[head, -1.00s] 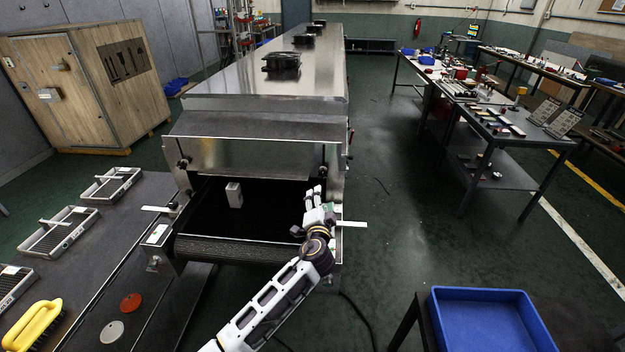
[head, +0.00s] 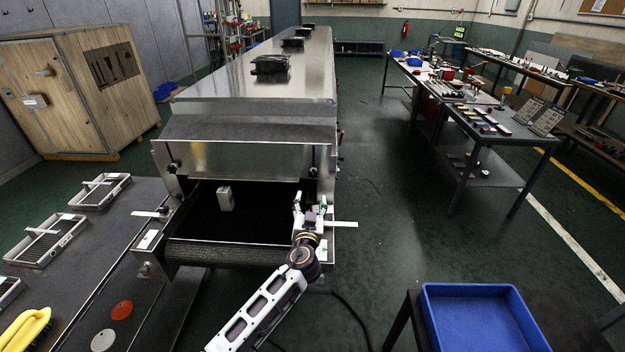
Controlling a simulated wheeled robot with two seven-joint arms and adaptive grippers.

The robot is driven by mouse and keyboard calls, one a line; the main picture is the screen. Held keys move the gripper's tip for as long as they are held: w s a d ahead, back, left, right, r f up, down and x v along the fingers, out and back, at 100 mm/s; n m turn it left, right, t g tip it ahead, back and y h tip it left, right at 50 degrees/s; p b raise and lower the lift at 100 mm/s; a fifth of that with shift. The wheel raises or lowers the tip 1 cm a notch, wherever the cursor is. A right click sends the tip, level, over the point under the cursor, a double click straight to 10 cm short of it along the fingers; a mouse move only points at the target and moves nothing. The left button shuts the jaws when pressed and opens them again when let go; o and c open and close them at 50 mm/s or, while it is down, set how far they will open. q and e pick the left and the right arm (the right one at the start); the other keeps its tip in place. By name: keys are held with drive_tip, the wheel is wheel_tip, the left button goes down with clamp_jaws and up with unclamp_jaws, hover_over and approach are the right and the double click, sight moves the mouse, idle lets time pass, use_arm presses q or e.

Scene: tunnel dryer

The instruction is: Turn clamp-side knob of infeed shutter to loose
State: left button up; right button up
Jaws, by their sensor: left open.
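The infeed shutter (head: 240,157) is a shiny metal panel across the mouth of the tunnel dryer. A dark knob (head: 173,168) sits at its left side and another dark knob (head: 313,172) at its right side. I cannot tell which is the clamp-side knob, nor how either is set. My left gripper (head: 310,202) is open and empty, its fingers pointing away from me. In the picture it is just below the right knob, at the right edge of the belt mouth, apart from the knob. My right gripper is not in view.
A small grey block (head: 225,198) stands on the dark belt (head: 230,254). Metal side plates flank the mouth. A side table (head: 60,270) at left holds wire trays, a yellow brush (head: 24,330) and discs. A blue bin (head: 480,318) is at lower right.

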use_arm(q)
drive_tip(key=shift+n, duration=0.9)
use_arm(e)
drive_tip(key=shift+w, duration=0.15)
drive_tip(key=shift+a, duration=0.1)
